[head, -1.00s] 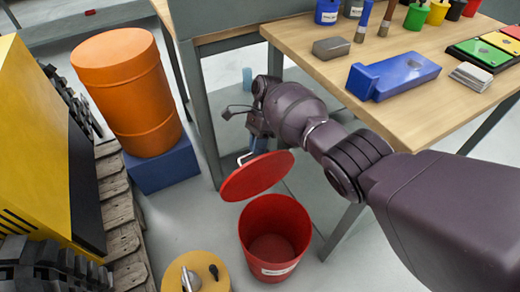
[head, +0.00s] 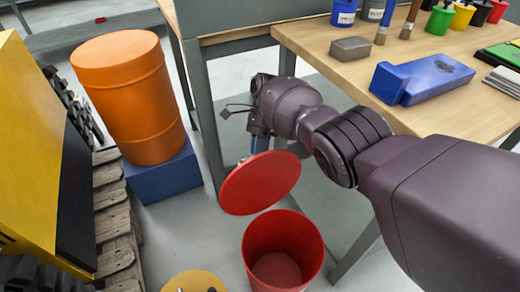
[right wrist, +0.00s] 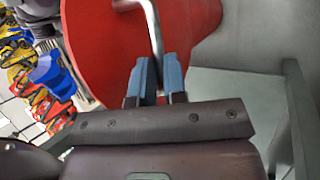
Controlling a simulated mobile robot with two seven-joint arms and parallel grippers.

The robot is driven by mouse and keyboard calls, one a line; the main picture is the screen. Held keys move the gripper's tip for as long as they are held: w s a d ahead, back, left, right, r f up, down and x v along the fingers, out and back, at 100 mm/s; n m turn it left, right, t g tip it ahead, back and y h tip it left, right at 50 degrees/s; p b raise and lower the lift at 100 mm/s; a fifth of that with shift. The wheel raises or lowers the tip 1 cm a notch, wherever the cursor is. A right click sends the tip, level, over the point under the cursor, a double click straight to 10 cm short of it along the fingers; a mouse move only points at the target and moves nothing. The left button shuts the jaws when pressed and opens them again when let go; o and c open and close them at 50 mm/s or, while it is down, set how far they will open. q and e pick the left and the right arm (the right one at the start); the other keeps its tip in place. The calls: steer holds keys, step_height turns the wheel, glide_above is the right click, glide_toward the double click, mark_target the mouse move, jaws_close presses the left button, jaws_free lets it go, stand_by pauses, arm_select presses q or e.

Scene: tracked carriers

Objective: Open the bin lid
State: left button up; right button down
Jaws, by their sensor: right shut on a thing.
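The red bin (head: 248,245) stands on the floor near the middle bottom of the head view, and I see into its empty inside. Its round red lid (head: 260,183) is tilted up steeply at the far side of the bin, clear of the mouth. My right gripper (head: 259,143) is behind the lid, partly hidden by it. In the right wrist view, its blue fingers (right wrist: 160,68) are shut on the pale bent handle (right wrist: 153,28) of the lid (right wrist: 95,50). My left gripper is not in view.
A workbench (head: 330,78) with a blue block (head: 420,80) and several pots stands at the right, close to my right arm. An orange drum (head: 130,95) on a blue base (head: 165,178) and a yellow tracked machine (head: 35,150) stand at the left.

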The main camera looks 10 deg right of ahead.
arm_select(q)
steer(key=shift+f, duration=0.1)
arm_select(e)
steer(key=shift+s+d+f, duration=0.15)
steer(key=shift+s+f, duration=0.15)
steer(key=shift+f, duration=0.45)
steer(key=c, duration=1.2)
jaws_free()
steer(key=shift+w, duration=0.1)
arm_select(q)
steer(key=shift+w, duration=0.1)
arm_select(e)
steer(key=shift+o, duration=0.2)
steer(key=shift+w+r, duration=0.1)
steer(key=shift+r, duration=0.15)
steer(key=shift+r, duration=0.15)
arm_select(q)
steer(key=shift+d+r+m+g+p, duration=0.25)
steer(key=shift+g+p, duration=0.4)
steer(key=shift+p, duration=1.15)
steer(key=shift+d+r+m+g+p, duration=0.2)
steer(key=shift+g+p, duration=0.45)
steer(key=shift+p, duration=1.1)
arm_select(e)
step_height(320, 180, up, 20)
steer(key=shift+f, duration=0.2)
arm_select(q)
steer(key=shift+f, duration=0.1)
